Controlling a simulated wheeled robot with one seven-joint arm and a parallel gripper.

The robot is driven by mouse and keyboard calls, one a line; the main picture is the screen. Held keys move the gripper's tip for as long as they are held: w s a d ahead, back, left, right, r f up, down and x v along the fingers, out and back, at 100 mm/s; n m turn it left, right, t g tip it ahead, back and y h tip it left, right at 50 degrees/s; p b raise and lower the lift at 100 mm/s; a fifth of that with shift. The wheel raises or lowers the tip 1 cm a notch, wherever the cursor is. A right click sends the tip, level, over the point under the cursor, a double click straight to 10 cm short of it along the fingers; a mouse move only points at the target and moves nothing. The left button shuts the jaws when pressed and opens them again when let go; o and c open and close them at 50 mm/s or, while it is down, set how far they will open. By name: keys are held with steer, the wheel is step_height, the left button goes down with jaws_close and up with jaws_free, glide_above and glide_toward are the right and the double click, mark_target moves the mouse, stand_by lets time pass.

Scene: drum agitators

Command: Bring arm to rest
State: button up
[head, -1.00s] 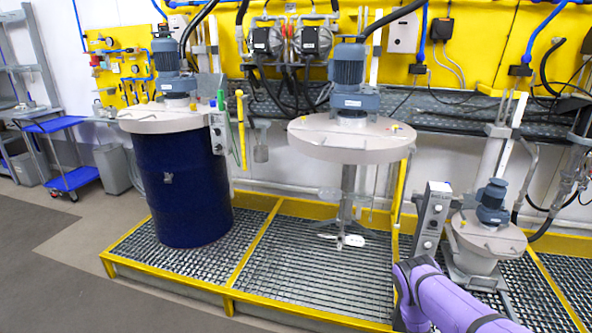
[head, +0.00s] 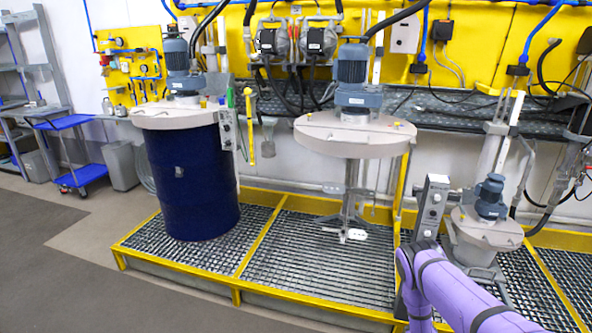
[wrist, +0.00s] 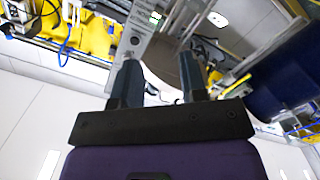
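My purple arm (head: 455,293) shows at the lower right of the head view, bent, with one part pointing down out of the picture. My gripper is out of the head view. In the wrist view, my gripper (wrist: 158,72) has its two dark fingers apart. Nothing is between them; the agitator equipment and yellow wall panels show in the background beyond, tilted.
A blue drum (head: 190,185) with an agitator stands on the yellow-edged grating (head: 310,265). A raised lid (head: 345,135) with a stirrer hangs beside it. A grey control box (head: 432,205) and a small vessel (head: 482,235) are close to my arm. Open floor lies left.

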steer(key=w+a+r+m+g, duration=0.1)
steer(key=w+r, duration=0.4)
steer(key=r, duration=0.3)
steer(key=w+r+m+g, duration=0.1)
steer(key=w+r, duration=0.3)
steer(key=r, duration=0.4)
steer(key=w+a+r+m+g, duration=0.1)
steer(key=w+r+m, duration=0.1)
steer(key=w+r, duration=0.45)
steer(key=s+a+r+m+g+y, duration=0.1)
steer(key=s+a+r, duration=0.2)
steer(key=r, duration=1.1)
steer(key=s+a+r+g+y, duration=0.2)
steer(key=r, duration=1.2)
steer(key=s+a+r+g+y, duration=0.1)
steer(key=s+a+r, duration=0.2)
steer(key=s+r, duration=0.65)
steer(key=s+a+r+g+y, duration=0.1)
steer(key=s+a+r, duration=0.2)
steer(key=s+r, duration=0.65)
steer(key=s+a+r+g, duration=0.1)
steer(key=s, duration=1.3)
steer(key=s+a+r+g, duration=0.1)
steer(key=s+r+g, duration=0.1)
steer(key=s, duration=1.3)
steer(key=shift+s+n+g, duration=0.25)
steer(key=shift+n+g, duration=0.05)
steer(key=shift+n, duration=0.1)
